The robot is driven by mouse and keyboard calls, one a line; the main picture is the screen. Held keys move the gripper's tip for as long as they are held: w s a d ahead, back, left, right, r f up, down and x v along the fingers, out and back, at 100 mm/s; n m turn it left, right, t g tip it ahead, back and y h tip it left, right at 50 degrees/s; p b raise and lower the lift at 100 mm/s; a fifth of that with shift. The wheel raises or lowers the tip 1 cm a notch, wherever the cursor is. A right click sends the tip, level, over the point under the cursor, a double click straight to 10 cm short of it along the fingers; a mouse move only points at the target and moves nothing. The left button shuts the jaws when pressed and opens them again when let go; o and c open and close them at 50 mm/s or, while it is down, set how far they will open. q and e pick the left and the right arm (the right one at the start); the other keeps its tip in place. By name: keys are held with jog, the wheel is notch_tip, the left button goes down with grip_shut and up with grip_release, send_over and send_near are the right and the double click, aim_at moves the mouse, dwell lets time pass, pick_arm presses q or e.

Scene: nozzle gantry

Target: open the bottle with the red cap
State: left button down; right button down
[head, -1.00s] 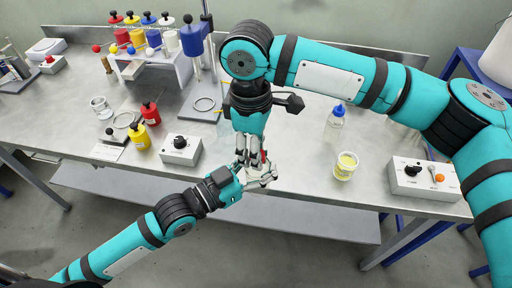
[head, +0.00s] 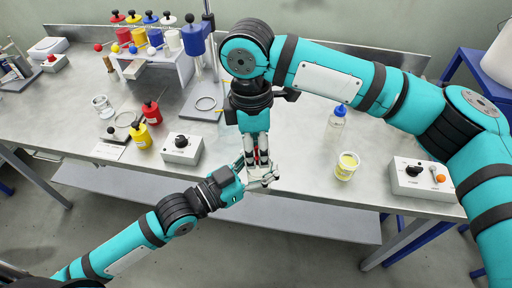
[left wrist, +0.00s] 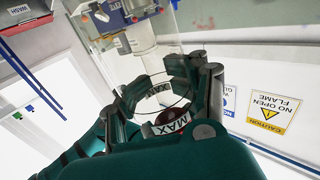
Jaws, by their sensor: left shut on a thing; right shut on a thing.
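My left gripper (head: 260,178) comes in from the lower left and is shut in front of the table edge. My right gripper (head: 262,158) points down from above, right over the left one, and is shut. The bottle is mostly hidden between their fingers; a little red of its cap shows between the right fingers. In the left wrist view, the left fingers (left wrist: 168,98) close around a clear round body with red and a MAX mark (left wrist: 171,122) at its near end. Whether the cap is apart from the bottle cannot be told.
A blue-capped bottle (head: 337,116) and a beaker with yellow contents (head: 347,166) stand to the right, with a control box (head: 422,178) beyond. On the left are a yellow jar (head: 141,136), a red jar (head: 152,113), another box (head: 182,149) and a rack (head: 160,68).

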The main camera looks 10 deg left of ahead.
pick_arm(q)
jog(key=shift+s+d+f, duration=0.15)
jog(key=shift+s+f, duration=0.05)
jog(key=shift+f, duration=0.05)
pick_arm(e)
jog(key=shift+w+a+r, duration=0.1)
jog(key=shift+w+r, duration=0.15)
jog(key=shift+r, duration=0.65)
pick_arm(q)
jog(key=shift+r, duration=0.1)
pick_arm(e)
jog(key=shift+s+r, duration=0.1)
jog(key=shift+r, duration=0.1)
pick_arm(q)
jog(key=shift+w+r, duration=0.1)
jog(key=shift+w, duration=0.05)
